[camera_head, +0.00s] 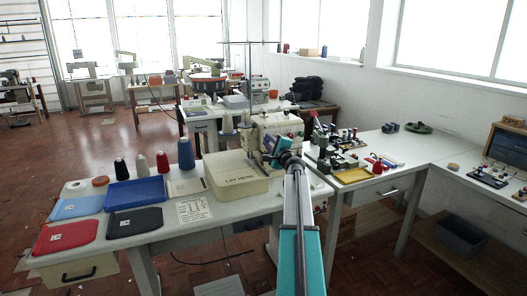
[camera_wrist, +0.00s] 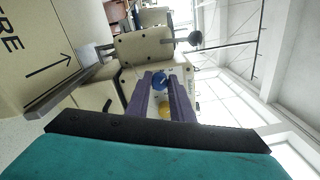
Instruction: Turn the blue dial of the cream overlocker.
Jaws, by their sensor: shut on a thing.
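The cream overlocker (camera_head: 272,128) stands on the white table beyond the end of my arm, and it also fills the middle of the wrist view (camera_wrist: 147,45), turned sideways. Its blue dial (camera_wrist: 159,81) sits between the tips of my purple fingers. My gripper (camera_wrist: 160,78) is shut on the blue dial, one finger on each side. A yellow dial (camera_wrist: 165,104) shows between the fingers, nearer the palm in the picture. In the head view my gripper (camera_head: 271,153) is at the overlocker's front, and my arm hides the dials there.
The right-hand table holds a yellow tray (camera_head: 355,176) and small tools.

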